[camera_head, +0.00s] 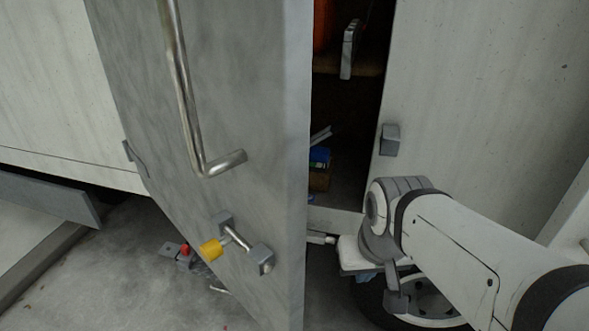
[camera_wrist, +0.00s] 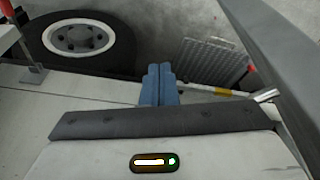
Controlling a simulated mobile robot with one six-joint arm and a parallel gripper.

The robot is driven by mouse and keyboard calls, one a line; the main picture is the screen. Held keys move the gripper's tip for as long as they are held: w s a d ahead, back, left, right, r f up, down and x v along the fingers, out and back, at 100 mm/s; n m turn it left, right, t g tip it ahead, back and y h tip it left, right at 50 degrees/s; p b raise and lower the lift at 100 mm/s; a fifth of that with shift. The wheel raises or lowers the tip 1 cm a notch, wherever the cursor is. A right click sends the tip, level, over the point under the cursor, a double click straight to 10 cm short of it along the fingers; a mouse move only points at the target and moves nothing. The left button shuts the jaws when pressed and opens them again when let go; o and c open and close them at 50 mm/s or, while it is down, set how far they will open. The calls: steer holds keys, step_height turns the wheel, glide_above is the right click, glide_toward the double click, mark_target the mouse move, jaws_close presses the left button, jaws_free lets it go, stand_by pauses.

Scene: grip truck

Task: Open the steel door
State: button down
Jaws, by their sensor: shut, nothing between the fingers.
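The grey steel door (camera_head: 265,130) stands partly open in the head view, with the dark interior showing past its right edge. A long bent metal handle (camera_head: 183,95) and a latch bar (camera_head: 238,238) with a yellow end are on its outer face. In the wrist view, a grey panel that looks like the door (camera_wrist: 285,70) runs along the right side. My gripper (camera_wrist: 158,84) has its blue fingers together, with nothing between them. In the head view my wrist is low and to the right of the door's edge; the fingertips are mostly hidden there.
The compartment holds a shelf (camera_head: 350,66) and blue items (camera_head: 320,157). A grey block (camera_head: 390,139) is on the truck's wall right of the opening. A wheel (camera_wrist: 80,40) is at the upper left in the wrist view. A ribbed grey case (camera_wrist: 212,62) lies beyond my fingers.

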steer(key=w+a+r+n+g+y+p, duration=0.1)
steer(key=w+r+n+g+y+p, duration=0.15)
steer(key=w+r+n, duration=0.6)
steer(key=w+a+r+n+g+y+p, duration=0.1)
steer(key=w+r+n+g+p, duration=0.25)
steer(key=r+n, duration=0.85)
steer(key=s+a+f+n+p, duration=0.1)
steer(key=a+f, duration=0.2)
steer(key=f, duration=0.3)
steer(key=s+a+f+n+t+p, duration=0.1)
steer(key=s+a+f+n+p, duration=0.1)
steer(key=a+f, duration=0.2)
step_height(320, 180, down, 3)
steer(key=shift+r, duration=0.2)
steer(key=shift+a, duration=0.1)
